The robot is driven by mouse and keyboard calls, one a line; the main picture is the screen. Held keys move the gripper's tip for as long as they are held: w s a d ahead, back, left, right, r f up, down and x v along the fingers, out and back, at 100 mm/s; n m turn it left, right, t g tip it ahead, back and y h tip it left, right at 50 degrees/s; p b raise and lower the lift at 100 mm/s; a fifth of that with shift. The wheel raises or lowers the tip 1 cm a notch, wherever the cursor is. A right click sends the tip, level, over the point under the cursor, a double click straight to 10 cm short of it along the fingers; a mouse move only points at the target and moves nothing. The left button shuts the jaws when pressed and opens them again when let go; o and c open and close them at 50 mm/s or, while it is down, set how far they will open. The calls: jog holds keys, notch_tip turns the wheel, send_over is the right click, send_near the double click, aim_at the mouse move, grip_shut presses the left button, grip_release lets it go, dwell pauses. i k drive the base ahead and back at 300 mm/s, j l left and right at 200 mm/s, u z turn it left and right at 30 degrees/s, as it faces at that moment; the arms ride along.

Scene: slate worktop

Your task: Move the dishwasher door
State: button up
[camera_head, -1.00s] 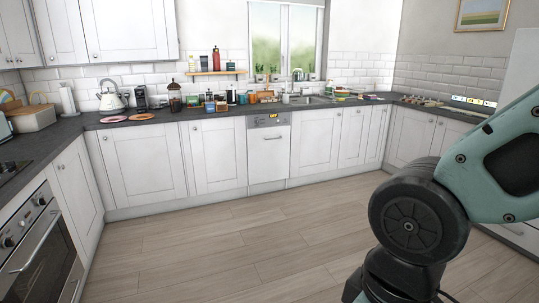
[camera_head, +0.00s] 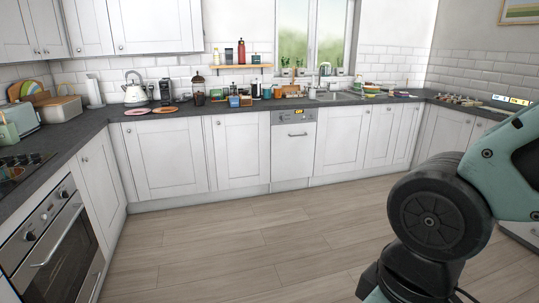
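The dishwasher door (camera_head: 293,151) is a white front panel set in the run of base cabinets at the middle of the far wall. It is closed and upright, flush with the cabinets beside it. A silver control strip (camera_head: 294,116) runs along its top, and a horizontal bar handle (camera_head: 298,134) sits just below that strip. My arm shows at the right edge as teal and black links, well apart from the door. My gripper is outside the view.
Open wooden floor (camera_head: 225,245) lies before the dishwasher. An oven (camera_head: 55,245) with a bar handle stands at the left. The slate worktop (camera_head: 85,128) carries a kettle (camera_head: 136,92), a toaster (camera_head: 20,118) and several jars. The sink (camera_head: 338,97) is right of the dishwasher.

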aim_at(292, 140)
jog(key=i+u, duration=0.2)
jog(key=i, duration=1.65)
jog(key=i+j, duration=0.1)
jog(key=i, duration=1.9)
jog(key=i+z, duration=0.3)
jog(key=i, duration=0.15)
jog(key=i+j+z, duration=0.3)
jog(key=i, duration=0.15)
jog(key=i+j+z, duration=0.3)
jog(key=i, duration=0.15)
jog(key=i+l, duration=0.05)
jog(key=l, duration=0.05)
